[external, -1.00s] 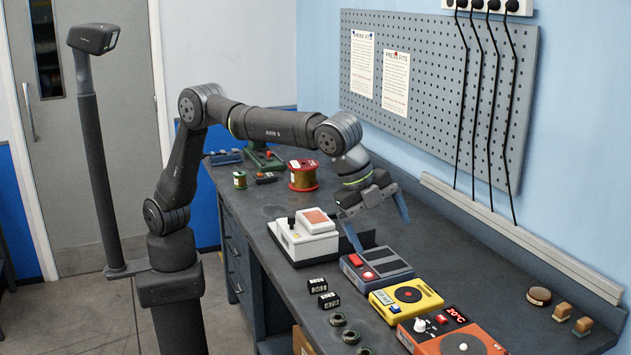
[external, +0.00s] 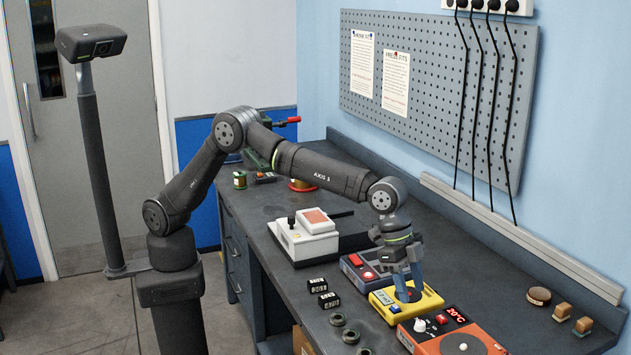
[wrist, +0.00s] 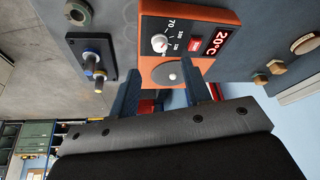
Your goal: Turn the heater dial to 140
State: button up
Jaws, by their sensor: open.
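The heater is an orange box (external: 449,344) at the front right of the bench, with a red display (external: 456,316) reading 20°C. Its white dial (external: 420,325) stands on the left of its top. In the wrist view the dial (wrist: 159,43) sits by a printed scale with 70 at one end; where it points is too small to tell. My gripper (external: 409,296) is open and empty, pointing down over the yellow device (external: 385,303), beside the heater and apart from the dial. In the wrist view my fingers (wrist: 162,98) reach toward the heater's grey plate (wrist: 168,75).
A blue-grey device (external: 359,273) with a red button stands behind the yellow one. A white machine (external: 305,247) is farther back. Several dark rings (external: 351,336) and two small black blocks (external: 317,286) lie at the front edge. A round brown piece (external: 539,296) lies right of the heater.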

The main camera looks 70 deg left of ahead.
aim_at(420, 321)
jog(key=x, duration=0.7)
jog(key=shift+w+d+f, duration=0.1)
jog(key=shift+d+f, duration=0.1)
jog(key=shift+f, duration=0.1)
grip_shut()
